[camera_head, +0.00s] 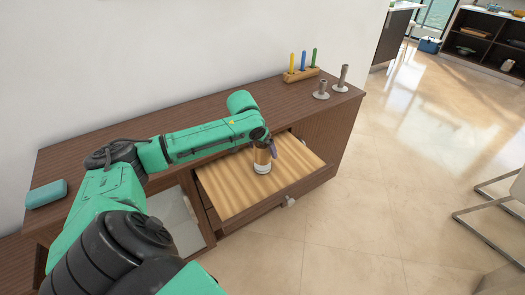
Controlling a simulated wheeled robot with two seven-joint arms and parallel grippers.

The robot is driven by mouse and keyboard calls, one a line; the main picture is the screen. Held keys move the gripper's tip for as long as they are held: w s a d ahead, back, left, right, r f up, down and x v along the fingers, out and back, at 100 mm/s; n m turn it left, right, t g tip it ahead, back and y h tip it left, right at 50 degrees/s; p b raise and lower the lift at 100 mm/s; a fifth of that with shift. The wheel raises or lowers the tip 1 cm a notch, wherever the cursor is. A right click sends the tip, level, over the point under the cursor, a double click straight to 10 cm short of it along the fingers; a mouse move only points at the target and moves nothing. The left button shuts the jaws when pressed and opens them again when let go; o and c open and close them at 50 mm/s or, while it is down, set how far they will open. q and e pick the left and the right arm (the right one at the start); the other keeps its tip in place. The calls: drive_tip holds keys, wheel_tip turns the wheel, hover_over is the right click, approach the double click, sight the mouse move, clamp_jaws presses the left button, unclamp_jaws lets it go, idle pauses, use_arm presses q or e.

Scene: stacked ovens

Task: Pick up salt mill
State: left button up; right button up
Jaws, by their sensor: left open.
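The salt mill (262,161) stands upright in an open drawer (230,198) of the brown cabinet. It has a brown upper part and a pale base. My left arm reaches in from the left over the cabinet top, and my left gripper (271,148) is at the mill's upper part. The gripper is open, with a dark finger at the mill's right side. The gripper and wrist partly hide the mill's top, and I cannot tell whether they touch. My right gripper is not in view.
On the cabinet top (290,98) stand a wooden holder with colored sticks (301,74) and two grey candle holders (341,78) (321,91). A teal case (46,193) lies at the left end. Open floor lies to the right.

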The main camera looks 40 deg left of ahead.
use_arm(q)
drive_tip(key=shift+w+f, duration=0.25)
drive_tip(key=shift+f, duration=0.2)
drive_tip(key=shift+r, duration=0.1)
clamp_jaws()
